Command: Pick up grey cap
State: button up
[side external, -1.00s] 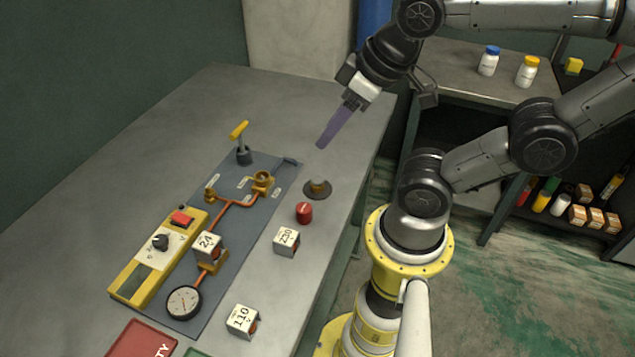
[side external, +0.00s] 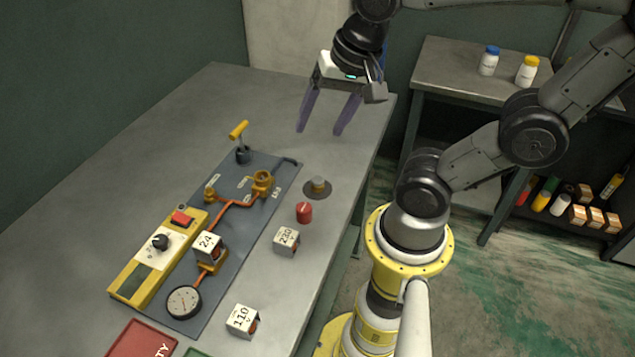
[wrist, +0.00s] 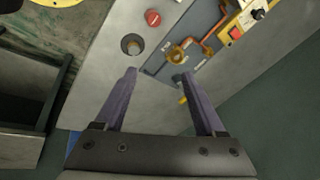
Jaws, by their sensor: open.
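In the wrist view the cap (wrist: 133,47) is small, beyond my left-hand finger's tip. My gripper (side external: 320,130) is open and empty, its two purple fingers apart and pointing down. It is above the bench, on the far side of the cap and clear of it. In the wrist view my gripper (wrist: 158,74) has nothing between its fingers.
A red cap (side external: 304,212) stands close to the grey cap. White blocks marked 230 (side external: 286,241) and 110 (side external: 242,320) lie nearer. The panel (side external: 255,220) carries copper pipes, a gauge (side external: 184,302) and a yellow-handled valve (side external: 241,140). The bench's far end is clear.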

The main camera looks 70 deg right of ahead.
notch_tip(320, 180, down, 2)
jog(key=w+d+m+g, duration=0.2)
jog(key=d+m, duration=0.1)
jog(key=m, duration=0.3)
jog(key=m+g, duration=0.2)
jog(key=m, duration=0.1)
send_over(317, 179)
notch_tip(317, 179, down, 5)
jog(key=f, duration=0.5)
jog(key=s+f, duration=0.1)
jog(key=f, duration=0.1)
jog(key=shift+a+f, duration=0.1)
jog(key=shift+f, duration=0.15)
jog(key=shift+w+f, duration=0.25)
jog(key=shift+f, duration=1.2)
jog(key=shift+w+f, duration=0.2)
jog(key=shift+f, duration=1.2)
grip_shut()
